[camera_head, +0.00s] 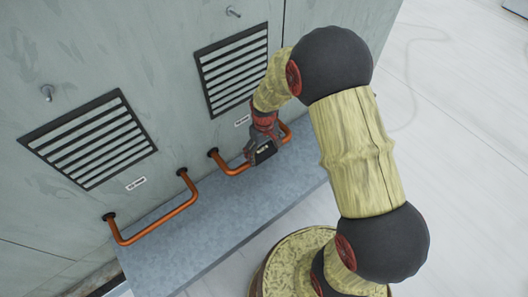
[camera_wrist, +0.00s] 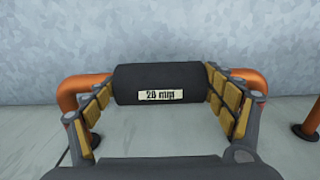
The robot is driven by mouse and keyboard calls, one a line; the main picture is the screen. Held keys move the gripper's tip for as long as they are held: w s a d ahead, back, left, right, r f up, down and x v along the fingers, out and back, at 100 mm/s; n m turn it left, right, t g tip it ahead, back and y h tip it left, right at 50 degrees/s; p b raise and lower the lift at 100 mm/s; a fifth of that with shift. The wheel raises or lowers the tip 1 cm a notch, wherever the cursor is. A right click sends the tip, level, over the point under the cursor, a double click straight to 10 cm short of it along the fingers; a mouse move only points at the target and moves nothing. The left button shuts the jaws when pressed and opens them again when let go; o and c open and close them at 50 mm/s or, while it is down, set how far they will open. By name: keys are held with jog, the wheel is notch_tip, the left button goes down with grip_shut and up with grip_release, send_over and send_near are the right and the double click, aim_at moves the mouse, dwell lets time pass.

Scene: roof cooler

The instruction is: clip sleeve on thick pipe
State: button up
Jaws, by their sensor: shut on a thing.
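A black sleeve (camera_wrist: 160,78) with a pale label, which looks like "28 mm", sits between the fingers of my gripper (camera_head: 262,148). The yellow finger pads are at the sleeve's two ends in the wrist view. The copper right pipe (camera_head: 233,170) runs in line with the sleeve and shows beyond both its ends in the wrist view (camera_wrist: 80,88). I cannot tell whether the sleeve is around the pipe or only against it. The copper left pipe (camera_head: 163,220) is bare. My gripper and arm hide part of the right pipe in the head view.
Both pipes come out of a grey-green wall with a left louvre (camera_head: 88,138) and a right louvre (camera_head: 235,68). A grey metal ledge (camera_head: 215,225) lies below. Small labels (camera_head: 136,184) and studs (camera_head: 47,92) are on the wall. The pale floor at right is open.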

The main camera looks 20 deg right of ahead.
jog(key=shift+s+f, duration=0.35)
jog(key=shift+f, duration=0.25)
jog(key=shift+c, duration=0.5)
jog(key=shift+o, duration=0.5)
jog(key=shift+f, duration=0.1)
jog(key=o, duration=1)
jog(key=shift+o, duration=0.7)
jog(key=shift+w+f, duration=0.1)
jog(key=shift+w, duration=0.05)
jog(key=shift+w+r, duration=0.1)
jog(key=shift+r, duration=0.35)
notch_tip(320, 180, up, 11)
jog(key=shift+r, duration=0.15)
